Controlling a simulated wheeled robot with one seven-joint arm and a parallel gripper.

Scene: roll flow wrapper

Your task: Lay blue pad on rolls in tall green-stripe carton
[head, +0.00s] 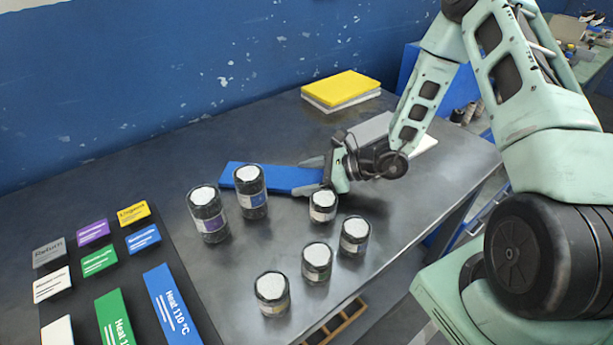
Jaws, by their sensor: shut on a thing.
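The blue pad (275,179) is a flat rectangular slab over the dark metal table, behind the short cylinders. My gripper (311,177) is shut on its right end, with one finger on the far side and one on the near side. I cannot tell whether the pad touches the table. Several dark cylinders with white tops and labels, possibly rolls, stand upright on the table. Two taller ones (208,215) (251,195) are at the left, the second in front of the pad. Shorter ones (317,263) stand to the right. No tall green-stripe carton is in view.
A yellow slab (341,88) lies on a white one at the back. Grey and white flat pieces (373,131) lie behind my gripper. A dark board with coloured labelled blocks (160,245) is at the left. A blue wall (150,80) bounds the back.

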